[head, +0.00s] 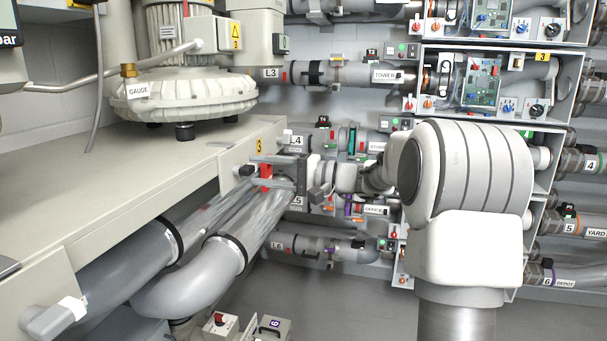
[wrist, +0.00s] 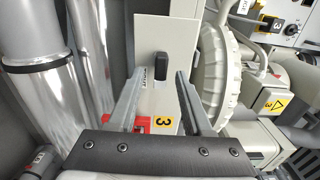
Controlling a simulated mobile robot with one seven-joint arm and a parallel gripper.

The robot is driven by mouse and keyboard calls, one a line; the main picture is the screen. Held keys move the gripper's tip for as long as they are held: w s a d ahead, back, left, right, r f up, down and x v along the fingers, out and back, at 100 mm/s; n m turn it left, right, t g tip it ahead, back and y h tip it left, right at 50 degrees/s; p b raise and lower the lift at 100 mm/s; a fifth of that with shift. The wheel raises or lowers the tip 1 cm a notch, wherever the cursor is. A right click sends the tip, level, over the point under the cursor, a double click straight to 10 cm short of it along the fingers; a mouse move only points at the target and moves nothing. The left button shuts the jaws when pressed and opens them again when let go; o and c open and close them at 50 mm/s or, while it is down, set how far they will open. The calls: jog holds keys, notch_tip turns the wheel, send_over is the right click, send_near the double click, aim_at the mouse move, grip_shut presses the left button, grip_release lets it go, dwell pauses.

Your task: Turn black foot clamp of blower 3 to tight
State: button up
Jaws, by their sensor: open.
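Blower 3 (head: 185,75) is a pale ribbed machine on the grey bench, with a yellow 3 sign. Below it, on the bench's front face, a small black handle (head: 246,170) appears to be the foot clamp; it also shows in the wrist view (wrist: 162,66). My gripper (head: 252,171) points left at this face. In the wrist view my open gripper (wrist: 160,76) has one finger on each side of the black handle, with gaps showing. A small label beside the handle is partly hidden by a finger. I cannot read the clamp's setting.
A red part (head: 266,178) and a yellow 3 tag (head: 259,146) are close by my fingers. Thick grey pipes (head: 205,265) run below the bench. Labelled pipes and a shelf rack (head: 500,122) with circuit boards stand at the back and right.

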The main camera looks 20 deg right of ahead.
jog(key=p+v, duration=0.1)
jog(key=v, duration=1.4)
jog(key=shift+s+d, duration=0.25)
jog(key=shift+d, duration=0.1)
